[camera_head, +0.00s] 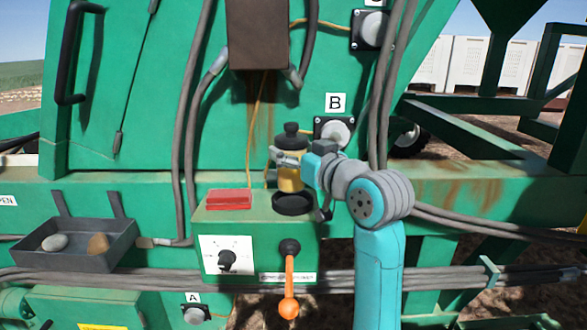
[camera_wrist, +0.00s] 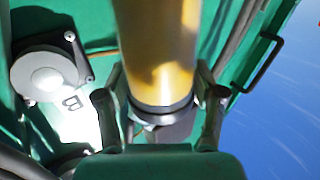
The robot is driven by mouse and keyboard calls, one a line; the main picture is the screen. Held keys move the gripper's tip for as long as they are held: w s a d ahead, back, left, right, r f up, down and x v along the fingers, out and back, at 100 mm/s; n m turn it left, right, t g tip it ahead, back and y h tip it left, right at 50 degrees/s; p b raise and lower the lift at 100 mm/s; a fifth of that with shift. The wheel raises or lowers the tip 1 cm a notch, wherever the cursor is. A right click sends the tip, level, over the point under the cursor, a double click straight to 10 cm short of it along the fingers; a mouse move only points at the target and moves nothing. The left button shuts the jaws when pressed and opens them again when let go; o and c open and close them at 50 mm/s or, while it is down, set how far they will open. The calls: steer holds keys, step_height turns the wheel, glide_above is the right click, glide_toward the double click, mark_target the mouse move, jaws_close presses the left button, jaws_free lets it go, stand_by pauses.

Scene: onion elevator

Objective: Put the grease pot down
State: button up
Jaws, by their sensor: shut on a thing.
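The grease pot (camera_head: 289,180) is a yellow cylinder with a dark cap, held upright by my gripper (camera_head: 285,160). It is just above or on a round black holder (camera_head: 293,203) on top of the green control box; I cannot tell whether it touches. In the wrist view the yellow pot (camera_wrist: 158,50) fills the middle, between the two fingers of my gripper (camera_wrist: 160,115). The fingers are shut on it.
The green box carries a red block (camera_head: 229,199), a dial (camera_head: 227,260) and an orange-handled lever (camera_head: 289,285). Knob B (camera_head: 337,132) is close behind my gripper. A grey tray (camera_head: 75,258) with two stones hangs at left. Cables (camera_head: 400,90) run beside the arm.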

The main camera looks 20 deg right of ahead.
step_height(320, 180, down, 4)
steer(key=shift+r, duration=0.2)
steer(key=o, duration=1.3)
steer(key=shift+s, duration=0.1)
steer(key=v, duration=1.2)
